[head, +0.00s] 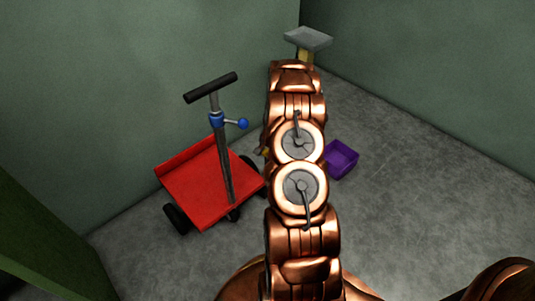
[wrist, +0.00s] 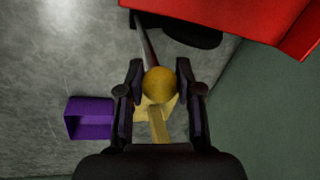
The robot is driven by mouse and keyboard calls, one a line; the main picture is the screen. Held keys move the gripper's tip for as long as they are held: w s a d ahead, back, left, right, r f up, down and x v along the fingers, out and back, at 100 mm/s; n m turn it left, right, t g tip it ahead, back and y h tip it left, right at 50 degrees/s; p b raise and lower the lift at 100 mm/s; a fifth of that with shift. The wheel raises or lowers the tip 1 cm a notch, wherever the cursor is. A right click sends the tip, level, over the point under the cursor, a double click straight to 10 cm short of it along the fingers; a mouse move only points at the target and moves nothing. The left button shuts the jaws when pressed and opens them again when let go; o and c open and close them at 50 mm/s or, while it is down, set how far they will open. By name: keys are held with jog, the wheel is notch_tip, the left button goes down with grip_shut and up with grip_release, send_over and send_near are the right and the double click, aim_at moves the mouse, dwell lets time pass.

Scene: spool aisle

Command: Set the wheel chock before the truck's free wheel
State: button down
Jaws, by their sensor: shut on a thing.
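The red truck (head: 210,180) stands on the floor at the left, with an upright black T-handle (head: 211,88) and black wheels, one at its front left (head: 177,218). In the wrist view its red body (wrist: 240,18) is at the top, with a black wheel (wrist: 190,35) beside it. My gripper (wrist: 160,88) is shut on the yellow chock's round knob (wrist: 159,84). The chock's yellow body (wrist: 157,122) shows below the knob, near the wheel but apart from it in the picture. I cannot tell whether it touches the floor. My arm hides most of it in the head view.
A purple open box (head: 341,159) lies on the grey floor right of my arm, and also shows in the wrist view (wrist: 90,118). A grey tray on a yellow post (head: 308,39) stands in the back corner. Green walls close in behind. Floor at the right is clear.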

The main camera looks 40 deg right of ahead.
jog(key=c, duration=0.7)
grip_release()
jog(key=shift+r, duration=0.15)
jog(key=v, duration=1.1)
jog(key=shift+r, duration=0.4)
jog(key=shift+s, duration=0.15)
